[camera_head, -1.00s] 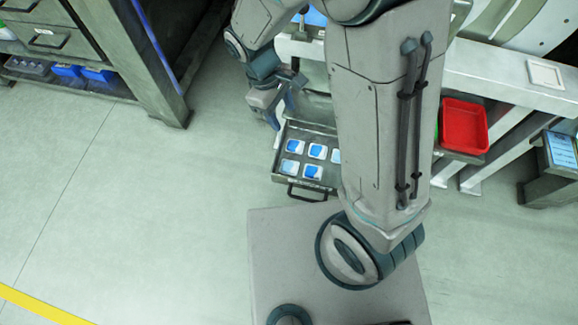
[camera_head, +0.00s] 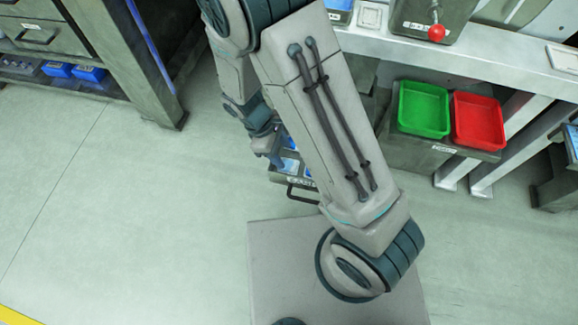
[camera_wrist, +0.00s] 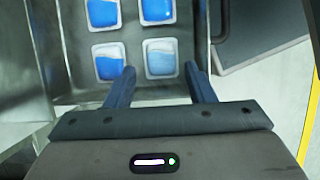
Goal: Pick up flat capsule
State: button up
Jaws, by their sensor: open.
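Several flat capsules, square and white-edged with blue fill, lie in the open drawer (camera_wrist: 80,88). In the wrist view one flat capsule (camera_wrist: 160,59) lies between my fingertips as seen from above. Another (camera_wrist: 110,61) is beside the left finger, and two more (camera_wrist: 103,12) (camera_wrist: 157,10) are farther up. My gripper (camera_wrist: 160,70) is open with nothing held, its fingers pointing into the drawer. Whether they touch a capsule I cannot tell. In the head view my gripper (camera_head: 274,160) is over the drawer (camera_head: 276,176), and my arm hides most of it.
A green tray (camera_head: 424,109) and a red tray (camera_head: 478,122) sit on a low stand to the right. The white bench (camera_head: 470,62) runs above them. A dark cabinet (camera_head: 90,35) stands at the left. The floor between is clear.

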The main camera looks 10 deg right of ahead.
aim_at(290, 165)
jog(key=b+x, duration=0.1)
jog(key=x, duration=0.1)
jog(key=b+x, duration=0.2)
jog(key=x, duration=0.1)
jog(key=shift+a+f, duration=0.2)
jog(key=shift+f, duration=0.05)
jog(key=shift+r, duration=0.1)
jog(key=c, duration=0.4)
jog(key=shift+o, duration=0.2)
